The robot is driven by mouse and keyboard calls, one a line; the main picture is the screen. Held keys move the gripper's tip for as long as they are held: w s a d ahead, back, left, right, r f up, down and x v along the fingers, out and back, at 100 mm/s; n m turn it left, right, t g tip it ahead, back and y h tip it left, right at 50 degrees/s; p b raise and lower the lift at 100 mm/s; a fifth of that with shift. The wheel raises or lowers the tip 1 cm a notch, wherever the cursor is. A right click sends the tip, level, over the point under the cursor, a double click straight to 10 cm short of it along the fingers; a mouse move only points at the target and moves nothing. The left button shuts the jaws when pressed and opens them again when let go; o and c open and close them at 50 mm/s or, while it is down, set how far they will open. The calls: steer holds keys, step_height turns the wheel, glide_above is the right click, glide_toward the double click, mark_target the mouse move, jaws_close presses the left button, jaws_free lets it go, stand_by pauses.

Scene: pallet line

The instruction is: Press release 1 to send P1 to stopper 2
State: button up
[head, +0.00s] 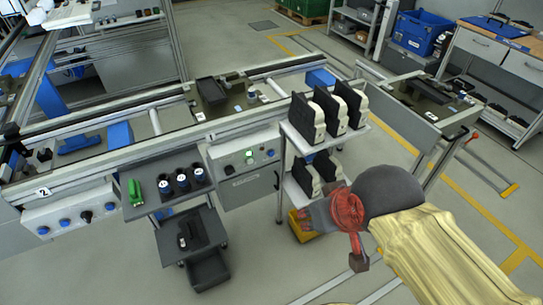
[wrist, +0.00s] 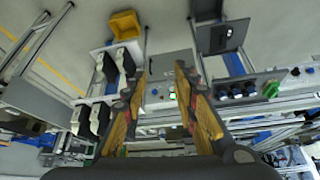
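The station 1 control box (head: 262,186) hangs under the line by the "1" label; a green-lit button (head: 249,154) and a dark knob (head: 229,170) show on it. Which control is release 1 is too small to read. In the wrist view the box (wrist: 160,82) lies beyond my gripper (wrist: 161,73), which is open and empty, with space between its fingers. A dark pallet with parts (head: 212,93) sits on the line above station 1; its name is not readable. Stopper 2's area is at left, by the "2" label (head: 43,191).
A rack of black-and-white units (head: 306,118) stands right of the box, near my arm. A grey cart (head: 145,208) with black cups and green parts stands left. Another pallet (head: 425,92) is at far right. The station 2 box (head: 75,222) has blue buttons.

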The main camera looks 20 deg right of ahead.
steer(key=c, duration=0.3)
steer(key=c, duration=0.4)
jaws_close()
stand_by(0.9)
